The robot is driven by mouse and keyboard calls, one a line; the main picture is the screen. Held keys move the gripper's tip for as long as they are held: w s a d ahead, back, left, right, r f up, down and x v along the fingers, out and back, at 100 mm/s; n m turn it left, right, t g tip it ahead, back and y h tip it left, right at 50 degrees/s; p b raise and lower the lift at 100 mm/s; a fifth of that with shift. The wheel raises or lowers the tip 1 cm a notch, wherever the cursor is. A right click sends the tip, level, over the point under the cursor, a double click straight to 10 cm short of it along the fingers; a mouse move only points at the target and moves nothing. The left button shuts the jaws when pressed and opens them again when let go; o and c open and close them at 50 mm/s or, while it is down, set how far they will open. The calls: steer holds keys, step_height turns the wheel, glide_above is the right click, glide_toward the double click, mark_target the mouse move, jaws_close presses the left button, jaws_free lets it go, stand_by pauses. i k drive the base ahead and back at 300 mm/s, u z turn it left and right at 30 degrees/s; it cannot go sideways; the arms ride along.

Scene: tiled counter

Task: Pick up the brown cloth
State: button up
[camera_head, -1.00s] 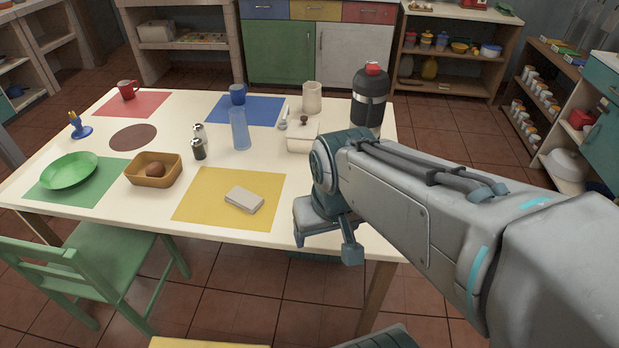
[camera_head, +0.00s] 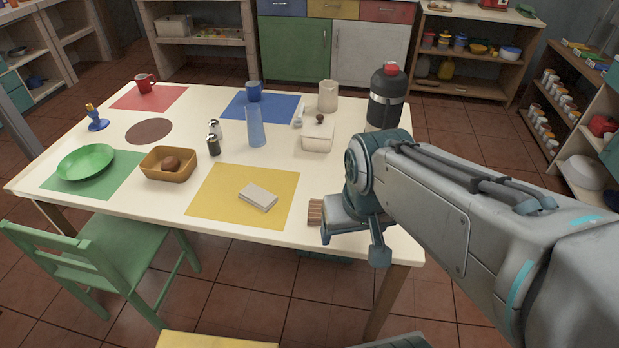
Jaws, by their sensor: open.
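A flat brown round piece (camera_head: 149,131) lies on the white table at the left, between the red and green mats. A small brown striped thing (camera_head: 315,212) shows at the left side of my gripper, near the table's front edge. The gripper hides part of it, and I cannot tell which of the two is the brown cloth. My gripper (camera_head: 352,243) is open over the front right of the table, its fingers apart and pointing down. I see nothing held. A folded pale cloth-like item (camera_head: 258,196) lies on the yellow mat.
A tall black bottle (camera_head: 387,98) and a white lidded dish (camera_head: 318,133) stand behind my gripper. A blue glass (camera_head: 256,127), shakers (camera_head: 214,146) and a brown bowl (camera_head: 168,164) stand mid-table. A green chair (camera_head: 95,250) is at the front left.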

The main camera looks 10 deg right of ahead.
mark_target(315, 213)
steer(key=k, duration=1)
steer(key=z, duration=1.9)
steer(key=i, duration=1.35)
steer(key=u, duration=2.4)
steer(key=i, duration=0.5)
steer(key=u, duration=0.05)
